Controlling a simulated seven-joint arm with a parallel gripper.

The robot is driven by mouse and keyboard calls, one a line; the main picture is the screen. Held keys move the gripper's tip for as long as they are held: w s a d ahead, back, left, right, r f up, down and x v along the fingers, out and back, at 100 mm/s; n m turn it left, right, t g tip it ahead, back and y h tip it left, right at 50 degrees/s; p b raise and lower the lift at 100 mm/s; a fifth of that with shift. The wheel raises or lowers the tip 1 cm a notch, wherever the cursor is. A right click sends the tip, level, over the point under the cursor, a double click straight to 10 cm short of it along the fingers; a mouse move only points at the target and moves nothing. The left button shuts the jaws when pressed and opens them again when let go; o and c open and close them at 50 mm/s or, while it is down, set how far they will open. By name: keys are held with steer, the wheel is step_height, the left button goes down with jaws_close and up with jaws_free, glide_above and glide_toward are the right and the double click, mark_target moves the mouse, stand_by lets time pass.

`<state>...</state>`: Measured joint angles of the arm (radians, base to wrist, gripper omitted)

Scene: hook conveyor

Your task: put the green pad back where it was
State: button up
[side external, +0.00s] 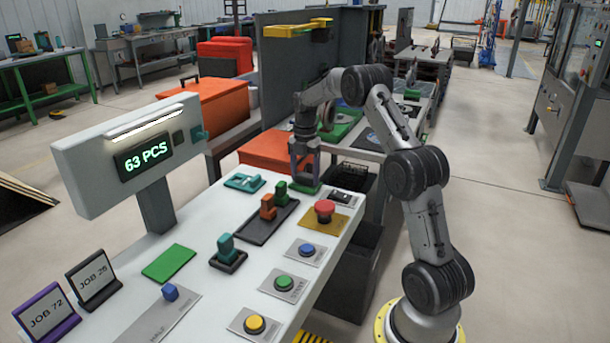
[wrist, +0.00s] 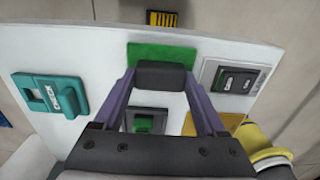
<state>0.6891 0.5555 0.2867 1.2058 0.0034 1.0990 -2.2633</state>
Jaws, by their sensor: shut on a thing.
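A flat green pad (side external: 169,262) lies on the white bench top, left of the teal lever, in the side view. A second green patch (wrist: 160,52) shows at the bench's far edge in the wrist view, partly hidden by a dark block (wrist: 161,75). My gripper (side external: 304,176) is at the bench's far corner, low over the top. In the wrist view its purple fingers are closed on the dark block. I cannot tell whether that block touches or is joined to the green under it.
A teal latch (wrist: 55,95) is left of my gripper and a black switch (wrist: 237,79) is right. A red stop button (side external: 324,208), orange and green sliders (side external: 267,206) and a teal lever (side external: 227,247) stand nearby. A display (side external: 135,155) rises at the left.

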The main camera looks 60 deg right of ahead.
mark_target(305, 175)
steer(key=shift+f, duration=0.15)
steer(key=o, duration=1.4)
step_height(305, 175, up, 12)
steer(key=s+a+r+m+t, duration=0.15)
steer(key=a+r+m, duration=0.35)
steer(key=a, duration=0.6)
steer(key=s+a+r+m+t+h, duration=0.1)
steer(key=s+a+r+m, duration=0.15)
steer(key=a, duration=0.25)
steer(key=s+a+r+m, duration=0.1)
steer(key=s+a+r, duration=0.1)
steer(key=s+a, duration=0.3)
steer(key=s+a+f+m+t, duration=0.1)
steer(key=s+a+f+m, duration=0.2)
steer(key=s+a, duration=0.3)
steer(key=s+a+f+m+t+y, duration=0.1)
steer(key=s+a+f+m, duration=0.3)
steer(key=s, duration=0.5)
steer(key=shift+a+m+t, duration=0.55)
steer(key=shift+a+m, duration=0.6)
steer(key=shift+m, duration=0.1)
